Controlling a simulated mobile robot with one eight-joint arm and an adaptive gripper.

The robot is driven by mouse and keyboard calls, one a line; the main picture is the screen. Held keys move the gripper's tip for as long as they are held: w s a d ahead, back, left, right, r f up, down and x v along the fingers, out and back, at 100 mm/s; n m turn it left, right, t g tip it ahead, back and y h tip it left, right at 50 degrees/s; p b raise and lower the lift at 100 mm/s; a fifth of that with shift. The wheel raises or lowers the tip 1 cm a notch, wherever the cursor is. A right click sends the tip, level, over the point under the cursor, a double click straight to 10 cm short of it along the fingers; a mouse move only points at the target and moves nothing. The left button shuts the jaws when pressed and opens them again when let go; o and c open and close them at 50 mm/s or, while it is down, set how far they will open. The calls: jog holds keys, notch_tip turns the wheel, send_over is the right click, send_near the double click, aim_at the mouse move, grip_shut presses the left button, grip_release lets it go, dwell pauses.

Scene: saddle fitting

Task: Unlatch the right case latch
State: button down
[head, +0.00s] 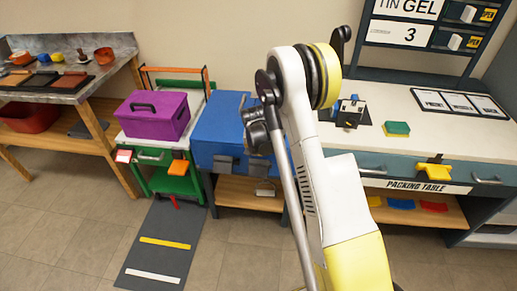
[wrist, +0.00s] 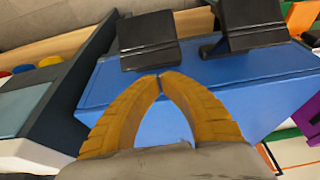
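The blue case (head: 212,130) stands between the purple toolbox and the packing table in the head view, partly hidden by my arm. Two dark latches are on its front: a left latch (head: 224,163) and a right latch (head: 258,166). The wrist view is turned around, so the right latch (wrist: 148,42) shows on the left there and the left latch (wrist: 248,22) on the right. My gripper (wrist: 159,78) is shut with its tan fingertips together, just below the right latch in the wrist view. Nothing shows between the tips. I cannot tell whether they touch the latch.
The purple toolbox (head: 153,116) sits on a green cart (head: 178,184) left of the case. The packing table (head: 445,149) stands to the right, with a green-topped block (head: 397,129) on it. A dark floor mat (head: 160,255) lies in front of the cart. The floor is otherwise open.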

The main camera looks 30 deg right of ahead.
jog(key=shift+s+a+f, duration=0.3)
jog(key=shift+s+a, duration=0.05)
jog(key=shift+s, duration=0.15)
dwell(0.4)
